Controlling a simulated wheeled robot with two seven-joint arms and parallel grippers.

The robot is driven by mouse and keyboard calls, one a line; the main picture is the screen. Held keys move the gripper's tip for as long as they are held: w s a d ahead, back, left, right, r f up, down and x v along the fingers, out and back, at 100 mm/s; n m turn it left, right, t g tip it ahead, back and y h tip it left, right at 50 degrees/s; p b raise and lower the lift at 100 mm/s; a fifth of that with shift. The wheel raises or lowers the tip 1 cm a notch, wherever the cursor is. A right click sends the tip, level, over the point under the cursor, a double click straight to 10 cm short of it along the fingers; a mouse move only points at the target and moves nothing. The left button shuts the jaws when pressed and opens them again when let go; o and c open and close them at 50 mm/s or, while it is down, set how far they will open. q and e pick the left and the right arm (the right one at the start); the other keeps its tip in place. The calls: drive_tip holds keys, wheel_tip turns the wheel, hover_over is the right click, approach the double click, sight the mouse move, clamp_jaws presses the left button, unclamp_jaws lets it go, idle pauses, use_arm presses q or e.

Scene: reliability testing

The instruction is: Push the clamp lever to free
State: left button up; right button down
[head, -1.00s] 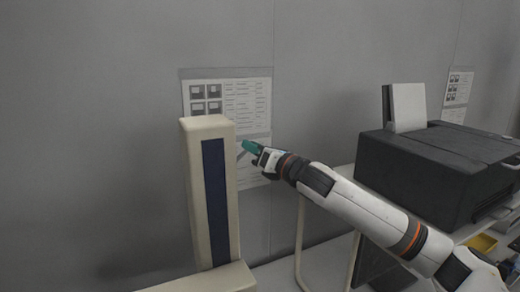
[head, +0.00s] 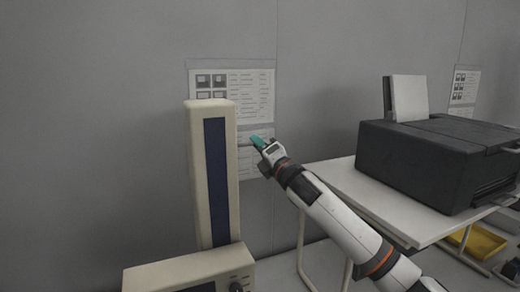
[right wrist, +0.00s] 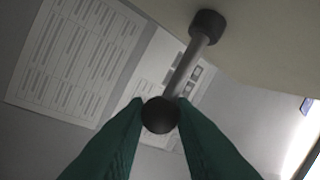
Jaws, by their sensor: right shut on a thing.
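The clamp lever (right wrist: 188,68) is a dark rod with a round black knob (right wrist: 160,115) at its end, joined to a black hub (right wrist: 207,25) on the beige machine. In the right wrist view, the green fingers of my right gripper (right wrist: 160,118) are shut on the knob, one on each side. In the head view, my right gripper (head: 260,143) is at the right side of the beige upright column (head: 236,175) with the dark front strip. The lever is only a thin, unclear line there. My left gripper is not in view.
The column rises from a beige base (head: 160,278) with a knob on its front. Printed sheets (head: 255,90) are on the grey wall behind. A black printer (head: 430,165) stands on a white table (head: 350,185) at the right. A yellow tray (head: 480,243) is below it.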

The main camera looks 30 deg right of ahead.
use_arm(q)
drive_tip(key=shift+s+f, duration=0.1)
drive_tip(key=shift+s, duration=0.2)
use_arm(e)
drive_tip(key=c, duration=1.2)
unclamp_jaws()
drive_tip(key=shift+c, duration=0.2)
drive_tip(key=shift+s+f, duration=0.1)
use_arm(q)
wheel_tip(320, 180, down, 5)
drive_tip(key=b, duration=0.4)
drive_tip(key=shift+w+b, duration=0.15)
drive_tip(key=shift+b, duration=0.2)
use_arm(e)
drive_tip(key=v, duration=1.1)
drive_tip(key=shift+s, duration=0.4)
drive_tip(key=shift+f, duration=0.1)
